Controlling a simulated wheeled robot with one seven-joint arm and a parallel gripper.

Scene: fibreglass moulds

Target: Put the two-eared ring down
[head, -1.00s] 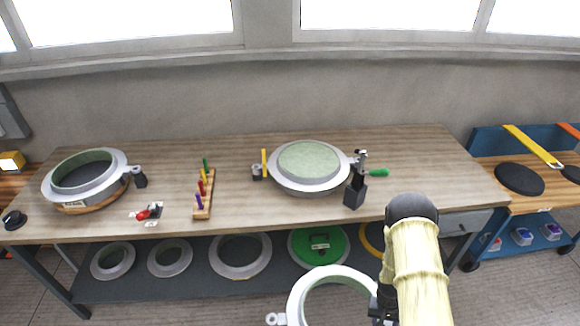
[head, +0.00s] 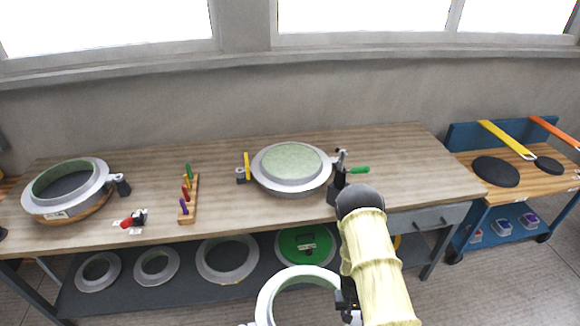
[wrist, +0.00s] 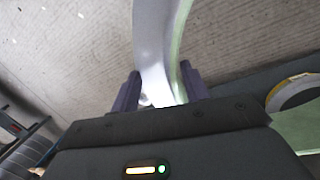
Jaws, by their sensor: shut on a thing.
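The two-eared ring (head: 268,296) is a grey-white ring with a pale green inner face, low in the head view in front of the bench. The lower part of it is cut off by the frame edge. My gripper (head: 347,298) is at the ring's right side, partly hidden behind my arm. In the wrist view the two dark fingers of my gripper (wrist: 158,92) are shut on the ring's wall (wrist: 154,45). The ring is held over the concrete floor.
The wooden bench (head: 230,222) carries a round mould (head: 290,187) with a green top, a left ring mould (head: 95,192) and a peg rack (head: 192,200). Several rings and a green disc (head: 290,245) lie on the lower shelf. A blue cart (head: 500,212) stands right.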

